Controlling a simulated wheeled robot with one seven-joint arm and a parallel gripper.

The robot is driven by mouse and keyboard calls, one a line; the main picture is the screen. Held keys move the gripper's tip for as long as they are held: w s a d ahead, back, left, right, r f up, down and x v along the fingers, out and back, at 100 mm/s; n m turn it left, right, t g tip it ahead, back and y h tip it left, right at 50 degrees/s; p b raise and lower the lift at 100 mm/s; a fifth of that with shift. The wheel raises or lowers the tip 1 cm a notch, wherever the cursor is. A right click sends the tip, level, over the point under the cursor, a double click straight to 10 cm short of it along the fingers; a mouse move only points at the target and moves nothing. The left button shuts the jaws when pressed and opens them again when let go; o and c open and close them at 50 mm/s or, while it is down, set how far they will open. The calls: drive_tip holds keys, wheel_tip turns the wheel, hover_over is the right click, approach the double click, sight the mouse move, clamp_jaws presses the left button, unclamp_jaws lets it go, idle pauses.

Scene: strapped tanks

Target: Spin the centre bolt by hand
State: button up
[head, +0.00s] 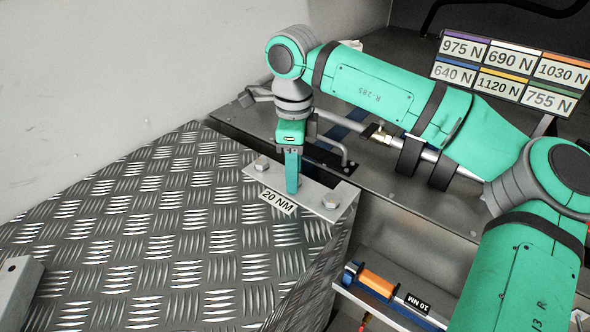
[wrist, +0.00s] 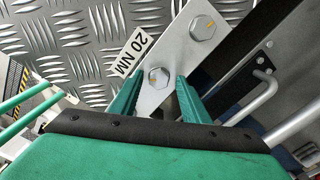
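A light grey strap plate (head: 312,196) with hex bolts and a "20 NM" label (head: 278,201) lies at the edge of the tread-plate deck. The left bolt (head: 262,164) and right bolt (head: 331,200) show in the head view; the middle is hidden behind my gripper (head: 292,188). My gripper points down at the middle of the plate. In the wrist view, the fingers (wrist: 157,90) stand apart, with a hex bolt head (wrist: 159,78), seemingly the centre bolt, between them and gaps at both sides. Another bolt (wrist: 202,27) sits further up the plate (wrist: 180,50).
A force chart (head: 510,68) stands at the back right. Bent metal rods (head: 335,145) lie behind the plate. An orange and blue tool (head: 378,283) with a "10 NM" label lies on a lower shelf at the front. The tread-plate deck (head: 150,230) is mostly clear.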

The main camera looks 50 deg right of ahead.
drive_tip(key=shift+a+r, duration=0.1)
wheel_tip(320, 180, up, 11)
drive_tip(key=shift+f, duration=0.2)
idle(0.4)
idle(0.6)
